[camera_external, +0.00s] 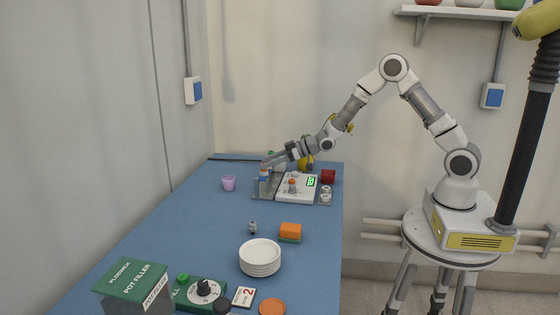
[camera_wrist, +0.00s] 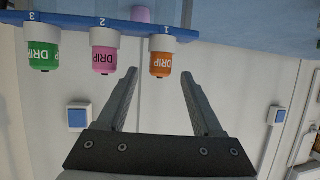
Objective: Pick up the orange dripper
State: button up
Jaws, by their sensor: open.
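The orange dripper (camera_wrist: 160,62) hangs in slot 1 of a blue-edged rack (camera_wrist: 70,20) in the wrist view, which looks upside down. It is labelled DRIP and has a white collar. A pink dripper (camera_wrist: 104,58) sits in slot 2 and a green dripper (camera_wrist: 43,55) in slot 3. My gripper (camera_wrist: 159,72) is open and empty, with its fingertips on either side of the orange dripper in the picture; contact cannot be told. In the external view my gripper (camera_external: 270,163) is at the rack at the far end of the blue table, and hides part of it.
A white device with a green display (camera_external: 311,181) stands right of the rack on the blue table (camera_external: 190,230). A purple cup (camera_external: 229,183) stands to the left. An orange-topped block (camera_external: 290,229), stacked white plates (camera_external: 260,256) and a green pot-filler box (camera_external: 135,284) are nearer.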

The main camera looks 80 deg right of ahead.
jog(key=x, duration=0.2)
jog(key=f+x, duration=0.1)
jog(key=x, duration=0.2)
grip_shut()
dwell(0.4)
